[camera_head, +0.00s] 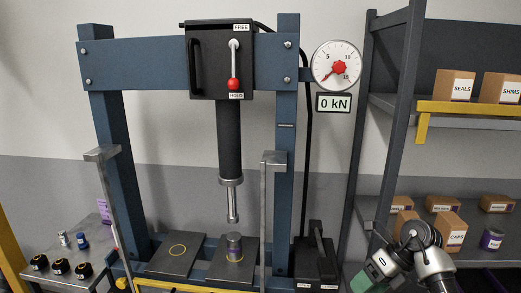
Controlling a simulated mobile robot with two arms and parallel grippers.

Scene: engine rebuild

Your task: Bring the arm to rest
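Part of my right arm shows at the lower right, in front of the shelf: a dark round joint with white and green links. I cannot make out its gripper's fingertips. My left arm and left gripper are not in view. A blue press frame (112,150) stands in the middle, its dark ram (230,140) hanging above a short metal cylinder (234,244) on the right-hand plate (220,268). The ram tip is apart from the cylinder. The red-knobbed lever (234,70) points down at HOLD.
A gauge (336,65) sits above a "0 kN" display (334,103). The shelf (400,110) at right holds several boxes, including CAPS (452,234). A low table (60,268) at left holds black rings and small cylinders. A second plate (172,266) has only a yellow ring mark.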

